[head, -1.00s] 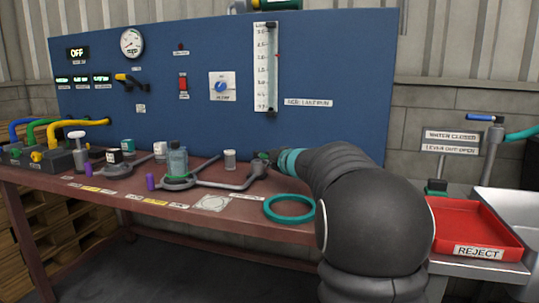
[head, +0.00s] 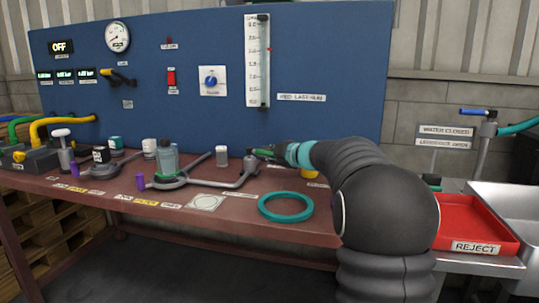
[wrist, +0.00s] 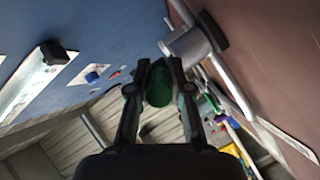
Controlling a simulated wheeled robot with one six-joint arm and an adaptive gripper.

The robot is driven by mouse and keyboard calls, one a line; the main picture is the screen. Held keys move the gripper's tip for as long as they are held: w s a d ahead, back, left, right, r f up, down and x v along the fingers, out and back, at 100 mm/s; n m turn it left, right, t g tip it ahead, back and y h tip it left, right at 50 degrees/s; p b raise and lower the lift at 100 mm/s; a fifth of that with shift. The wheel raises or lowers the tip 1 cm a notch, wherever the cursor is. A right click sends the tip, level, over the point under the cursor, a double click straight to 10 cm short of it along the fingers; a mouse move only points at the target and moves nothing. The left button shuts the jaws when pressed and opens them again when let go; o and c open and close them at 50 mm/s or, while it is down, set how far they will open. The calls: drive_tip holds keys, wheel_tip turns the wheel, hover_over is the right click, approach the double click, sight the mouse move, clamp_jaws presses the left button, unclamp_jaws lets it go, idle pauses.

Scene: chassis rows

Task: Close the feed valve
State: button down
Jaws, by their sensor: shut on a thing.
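A grey valve body (head: 250,163) stands at the right end of a pipe on the bench, below the blue panel. It also shows in the wrist view (wrist: 188,45). Its green handle (head: 264,152) points right. My gripper (head: 275,154) comes from the right, with a teal band behind it. In the wrist view my two dark fingers (wrist: 159,84) are shut on the green handle (wrist: 159,88), one on each side. The handle's far end is hidden by the gripper. I cannot read a label naming this valve.
A red REJECT tray (head: 470,242) is at right. A yellow valve lever (head: 122,78) sits on the panel.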

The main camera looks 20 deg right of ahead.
drive_tip(key=c, duration=1.1)
unclamp_jaws()
drive_tip(key=v, duration=1.2)
